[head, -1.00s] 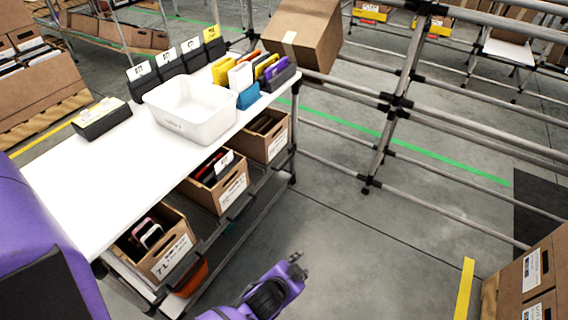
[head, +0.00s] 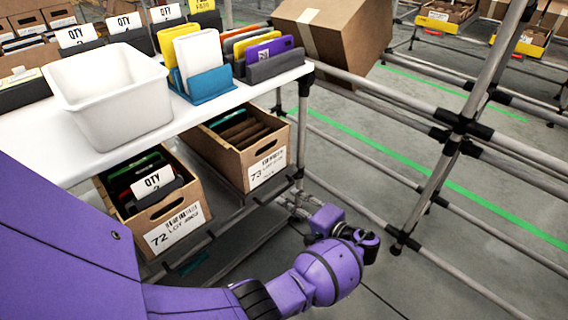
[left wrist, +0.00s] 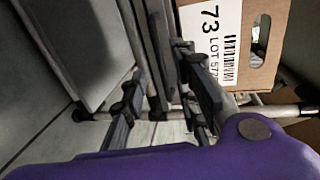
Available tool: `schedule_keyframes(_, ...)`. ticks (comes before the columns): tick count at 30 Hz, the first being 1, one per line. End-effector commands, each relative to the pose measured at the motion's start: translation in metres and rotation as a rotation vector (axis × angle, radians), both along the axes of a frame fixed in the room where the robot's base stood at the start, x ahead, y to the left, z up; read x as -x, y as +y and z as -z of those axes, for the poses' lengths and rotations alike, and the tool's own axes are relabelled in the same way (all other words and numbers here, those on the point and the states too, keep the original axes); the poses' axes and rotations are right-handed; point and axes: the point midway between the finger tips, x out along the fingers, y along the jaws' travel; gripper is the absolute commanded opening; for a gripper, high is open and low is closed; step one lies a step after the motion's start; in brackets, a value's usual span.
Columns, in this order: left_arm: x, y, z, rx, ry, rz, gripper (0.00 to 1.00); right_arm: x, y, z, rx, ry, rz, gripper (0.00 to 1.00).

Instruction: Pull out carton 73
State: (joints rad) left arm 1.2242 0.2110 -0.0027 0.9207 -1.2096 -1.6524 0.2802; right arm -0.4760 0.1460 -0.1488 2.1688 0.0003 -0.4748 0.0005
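Carton 73 (head: 258,158) is an open brown box with a white "73" label and a hand hole in its front. It sits tilted on the rack shelf below the white tabletop, with dark flat items inside. Its labelled front also shows close up in the left wrist view (left wrist: 269,72). My left gripper (head: 294,204) is just below and right of that front, partly hidden by my wrist. In the left wrist view its two fingers (left wrist: 160,78) stand apart, with nothing held between them; the carton is beyond and to the right. My right gripper is not in view.
Carton 72 (head: 172,222) sits left of carton 73 on the same shelf. A white bin (head: 108,108) and colored folders in holders (head: 208,84) stand on the tabletop (head: 62,160). A metal pipe frame (head: 440,180) stands at the right. Floor between is clear.

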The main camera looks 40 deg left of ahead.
Motion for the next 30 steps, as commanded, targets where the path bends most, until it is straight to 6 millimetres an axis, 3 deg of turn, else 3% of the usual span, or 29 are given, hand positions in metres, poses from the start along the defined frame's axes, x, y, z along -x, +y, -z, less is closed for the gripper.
schedule_keyframes(15, -0.003, 0.068, 0.016, 0.002, -0.004, -0.007, 0.28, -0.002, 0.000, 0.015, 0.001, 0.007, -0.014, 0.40)
schedule_keyframes(26, -0.004, 0.075, 0.016, 0.003, -0.005, -0.005, 0.28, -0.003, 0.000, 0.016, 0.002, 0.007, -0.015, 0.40)
schedule_keyframes(30, -0.004, 0.075, 0.017, 0.003, -0.005, -0.005, 0.12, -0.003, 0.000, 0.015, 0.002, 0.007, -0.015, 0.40)
